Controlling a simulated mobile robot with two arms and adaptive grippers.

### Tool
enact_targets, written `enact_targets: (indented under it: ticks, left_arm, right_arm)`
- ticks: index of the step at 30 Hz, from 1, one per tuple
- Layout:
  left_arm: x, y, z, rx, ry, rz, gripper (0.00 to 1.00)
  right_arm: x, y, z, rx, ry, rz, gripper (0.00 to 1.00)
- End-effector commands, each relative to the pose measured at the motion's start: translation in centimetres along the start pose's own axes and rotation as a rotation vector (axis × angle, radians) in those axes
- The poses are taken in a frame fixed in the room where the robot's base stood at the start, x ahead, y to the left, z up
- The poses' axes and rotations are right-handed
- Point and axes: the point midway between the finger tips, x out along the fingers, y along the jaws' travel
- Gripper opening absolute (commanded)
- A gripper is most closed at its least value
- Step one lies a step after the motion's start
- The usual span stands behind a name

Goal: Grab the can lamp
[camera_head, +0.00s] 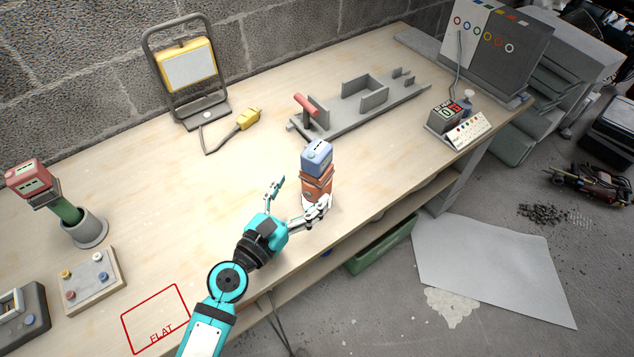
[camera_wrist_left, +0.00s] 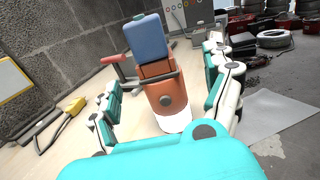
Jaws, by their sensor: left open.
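An orange can-shaped body (camera_head: 318,182) with a blue block-like head (camera_head: 316,153) on top, which looks like the can lamp, stands upright near the table's front edge. My left gripper (camera_head: 302,193) is open. In the wrist view its fingers (camera_wrist_left: 163,95) stand to the left and right of the orange body, with gaps at both sides. My right gripper is not in view.
A grey fixture (camera_head: 350,112) with a red handle lies behind the lamp. A yellow work light (camera_head: 188,66) and its yellow plug (camera_head: 247,118) are at the back. A red-headed device in a grey cup (camera_head: 88,230) stands left. Clear tabletop lies left of the gripper.

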Motion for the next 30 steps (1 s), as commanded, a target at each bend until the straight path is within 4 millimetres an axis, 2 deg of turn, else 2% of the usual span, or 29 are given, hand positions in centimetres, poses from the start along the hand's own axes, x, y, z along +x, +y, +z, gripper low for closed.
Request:
enact_targets:
  ticks: [3, 6, 9, 14, 19, 22, 28, 30]
  left_arm:
    - [1.8, 0.0, 0.1, 0.000, -0.001, -0.001, 0.85]
    - [2.5, -0.1, 0.0, 0.000, 0.000, -0.002, 0.85]
    - [3.0, 0.0, 0.0, 0.001, 0.000, -0.002, 0.85]
    - [5.3, 0.6, 0.2, 0.003, -0.001, -0.002, 0.85]
    - [7.4, 0.7, 0.1, 0.001, 0.000, -0.001, 0.85]
    - [7.9, 0.7, 0.0, 0.001, 0.000, -0.002, 0.85]
    - [7.9, 0.7, 0.0, 0.001, 0.001, -0.002, 0.85]
    - [7.8, 0.7, 0.0, 0.001, 0.001, -0.001, 0.75]
  right_arm:
    - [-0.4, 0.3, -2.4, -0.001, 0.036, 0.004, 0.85]
    - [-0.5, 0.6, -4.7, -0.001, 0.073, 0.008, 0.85]
    - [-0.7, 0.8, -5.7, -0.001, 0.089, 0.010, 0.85]
    - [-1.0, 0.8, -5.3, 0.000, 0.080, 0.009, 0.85]
    - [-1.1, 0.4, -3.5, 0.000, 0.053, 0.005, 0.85]
    - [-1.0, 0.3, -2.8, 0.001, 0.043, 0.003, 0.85]
    - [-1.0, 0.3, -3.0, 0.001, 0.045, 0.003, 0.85]
    - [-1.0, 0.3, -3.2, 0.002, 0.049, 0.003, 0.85]
